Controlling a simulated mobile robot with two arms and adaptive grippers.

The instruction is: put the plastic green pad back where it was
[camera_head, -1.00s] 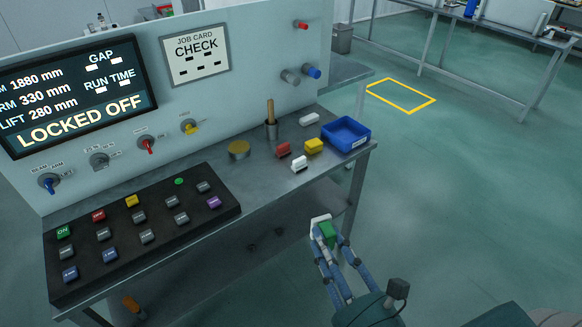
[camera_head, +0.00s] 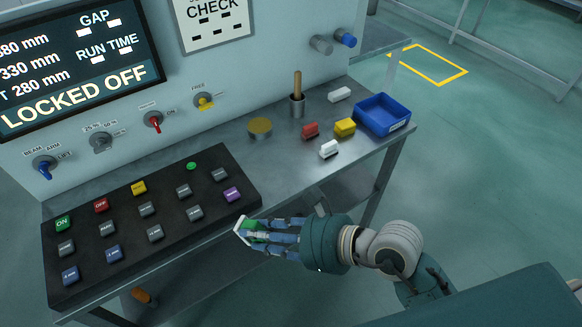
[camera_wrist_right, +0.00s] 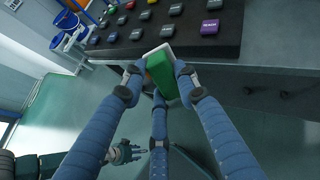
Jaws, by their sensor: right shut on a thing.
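The green pad (camera_wrist_right: 162,75), a green block with a white plate on its far end, is held between the fingers of my right gripper (camera_wrist_right: 158,78). In the head view the green pad (camera_head: 251,223) and right gripper (camera_head: 262,231) are at the front right corner of the black button panel (camera_head: 165,240), below the purple button. Whether the pad touches the panel edge is unclear. A dark gripper (camera_wrist_right: 122,152), seemingly my left one, shows low in the wrist view; its opening is unclear. It is outside the head view.
A red block (camera_head: 310,130), yellow block (camera_head: 345,127) and two white blocks lie on the grey bench right of the panel. A blue bin (camera_head: 383,114) stands at the right end. A wooden-handled tool stands in a cup (camera_head: 297,104) beside a round yellow-topped thing (camera_head: 260,128).

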